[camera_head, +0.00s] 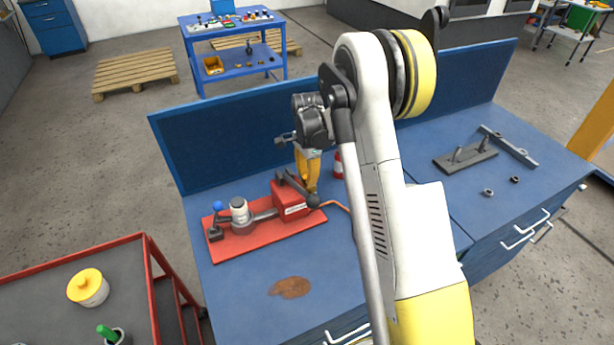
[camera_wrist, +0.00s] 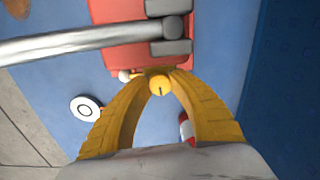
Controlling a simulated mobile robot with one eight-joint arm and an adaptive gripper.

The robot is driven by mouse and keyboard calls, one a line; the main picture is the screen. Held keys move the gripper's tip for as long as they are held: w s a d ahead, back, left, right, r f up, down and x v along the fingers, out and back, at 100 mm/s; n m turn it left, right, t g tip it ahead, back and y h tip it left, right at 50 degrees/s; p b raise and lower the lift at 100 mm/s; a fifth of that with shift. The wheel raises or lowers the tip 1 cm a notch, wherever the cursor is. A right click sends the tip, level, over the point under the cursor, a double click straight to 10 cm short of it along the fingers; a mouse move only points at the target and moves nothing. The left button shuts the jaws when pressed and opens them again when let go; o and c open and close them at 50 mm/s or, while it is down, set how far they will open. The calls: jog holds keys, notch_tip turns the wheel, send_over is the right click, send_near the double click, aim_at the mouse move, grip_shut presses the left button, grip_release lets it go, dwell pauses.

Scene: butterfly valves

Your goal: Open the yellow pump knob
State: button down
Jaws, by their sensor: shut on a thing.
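The yellow pump knob (camera_wrist: 160,85) is a small round knob with a dark slot mark, at the near end of the red pump body (camera_wrist: 125,62) in the wrist view. My gripper (camera_wrist: 161,72) has its two yellow fingers closed around the knob, with the fingertips against the pump end. In the head view my gripper (camera_head: 309,185) points down behind the red pump body (camera_head: 290,198), and the knob is hidden there. The pump sits on a red base plate (camera_head: 262,237) with a grey fitting (camera_head: 240,215) and a blue-tipped lever (camera_head: 217,206).
A red and white can (camera_head: 338,165) stands close to my gripper. The blue bench (camera_head: 235,300) has a brown stain (camera_head: 289,287) and clear room in front. Its raised back panel (camera_head: 225,145) is behind the pump.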

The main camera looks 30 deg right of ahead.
dwell(0.4)
jog(key=c, duration=1.1)
grip_release()
jog(key=shift+c, duration=0.2)
notch_tip(320, 180, up, 12)
